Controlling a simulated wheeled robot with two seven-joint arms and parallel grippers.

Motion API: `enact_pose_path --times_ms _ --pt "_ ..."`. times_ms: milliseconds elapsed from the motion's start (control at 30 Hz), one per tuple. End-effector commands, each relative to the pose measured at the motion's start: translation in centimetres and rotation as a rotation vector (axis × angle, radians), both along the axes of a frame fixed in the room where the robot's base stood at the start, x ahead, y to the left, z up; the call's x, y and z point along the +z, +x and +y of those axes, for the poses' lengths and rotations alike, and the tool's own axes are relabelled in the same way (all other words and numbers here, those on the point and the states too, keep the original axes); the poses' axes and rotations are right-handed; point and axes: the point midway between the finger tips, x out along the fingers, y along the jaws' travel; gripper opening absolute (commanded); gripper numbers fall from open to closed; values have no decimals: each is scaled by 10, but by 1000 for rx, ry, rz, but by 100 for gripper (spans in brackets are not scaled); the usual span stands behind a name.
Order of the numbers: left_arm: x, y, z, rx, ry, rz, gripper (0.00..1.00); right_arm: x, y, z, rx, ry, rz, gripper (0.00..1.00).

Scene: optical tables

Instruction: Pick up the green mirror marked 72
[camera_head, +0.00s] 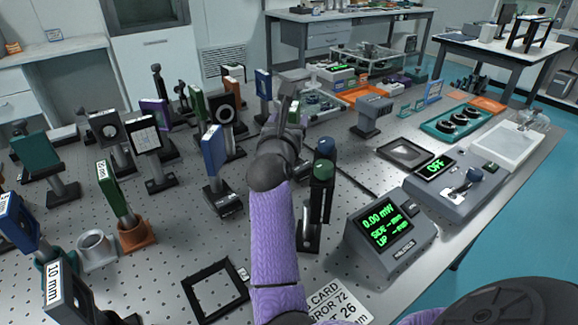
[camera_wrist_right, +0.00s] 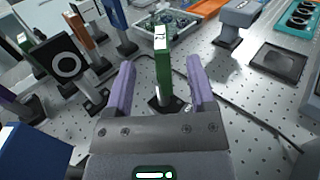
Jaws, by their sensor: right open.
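My right gripper (camera_wrist_right: 160,86) is open, with one purple finger on each side of the mirror and a gap to both. In the head view my right gripper (camera_head: 292,92) reaches away over the table, and my wrist and forearm hide most of what is beyond it. My left gripper is not in view.
Several other mounted optics stand left of my arm, including a blue plate (camera_head: 214,150) and another green plate (camera_head: 109,188). A cable (camera_wrist_right: 240,107) lies right of the gripper.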

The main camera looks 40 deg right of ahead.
Motion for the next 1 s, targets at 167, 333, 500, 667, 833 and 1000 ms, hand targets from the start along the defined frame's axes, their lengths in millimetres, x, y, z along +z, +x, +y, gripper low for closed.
enact_pose_path --times_ms 167,333,500,667,833,1000 --pt "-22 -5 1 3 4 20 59 -17 20 -25 -2 0 4 71" --pt "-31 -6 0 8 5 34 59 -14 35 -44 -2 1 2 71" --pt "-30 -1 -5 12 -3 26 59 -11 36 -46 -1 2 0 71" --pt "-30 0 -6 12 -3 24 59 -11 36 -45 -1 2 0 47" --pt "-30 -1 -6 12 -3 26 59 -12 36 -45 -1 2 0 11" --pt "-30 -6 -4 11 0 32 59 -12 36 -45 -1 2 0 0"
